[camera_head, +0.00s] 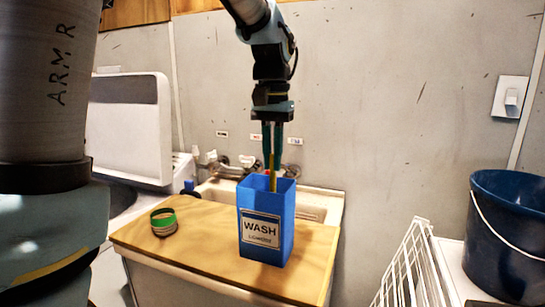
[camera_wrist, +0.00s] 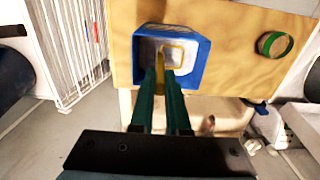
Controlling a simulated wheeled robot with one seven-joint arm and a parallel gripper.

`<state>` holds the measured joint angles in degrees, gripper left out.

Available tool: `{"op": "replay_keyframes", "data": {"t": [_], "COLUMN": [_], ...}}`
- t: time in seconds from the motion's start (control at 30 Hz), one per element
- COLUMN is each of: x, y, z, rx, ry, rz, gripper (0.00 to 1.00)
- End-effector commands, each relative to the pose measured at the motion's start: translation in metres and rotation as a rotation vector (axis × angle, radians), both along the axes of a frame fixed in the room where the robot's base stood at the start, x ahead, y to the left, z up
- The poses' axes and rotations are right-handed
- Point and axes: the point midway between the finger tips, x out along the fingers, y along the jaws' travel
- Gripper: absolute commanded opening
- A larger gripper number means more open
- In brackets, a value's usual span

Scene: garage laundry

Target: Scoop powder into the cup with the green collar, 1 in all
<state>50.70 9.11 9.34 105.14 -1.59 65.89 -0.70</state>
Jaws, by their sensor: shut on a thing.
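The cup with the green collar (camera_head: 163,224) stands on the wooden top at the left; it also shows in the wrist view (camera_wrist: 274,44), at the right. A blue open box labelled WASH (camera_head: 265,232) stands upright on the same top; the wrist view looks into its mouth, past its rim (camera_wrist: 202,58). My gripper (camera_head: 272,170) points down over the box, its green fingers shut on the yellow handle of a scoop (camera_head: 273,184). In the wrist view the yellow handle (camera_wrist: 160,62) reaches into the box. The scoop's bowl and what it carries I cannot make out.
The wooden top (camera_head: 200,240) is bare between box and cup. A sink with taps (camera_head: 246,162) lies behind it. A white wire rack (camera_head: 418,270) and a dark blue bucket (camera_head: 505,235) stand at the right. A white machine with a raised lid (camera_head: 130,130) is at the left.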

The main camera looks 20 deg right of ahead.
Motion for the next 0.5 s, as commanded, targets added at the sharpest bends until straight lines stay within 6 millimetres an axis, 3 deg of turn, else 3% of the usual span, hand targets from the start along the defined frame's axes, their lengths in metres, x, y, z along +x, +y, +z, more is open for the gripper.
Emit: {"op": "replay_keyframes", "data": {"t": [0.5], "x": [0.0001], "y": [0.0002], "z": [-0.0106], "rx": [0.000], "ry": [0.000], "rz": [0.000], "gripper": [0.00]}}
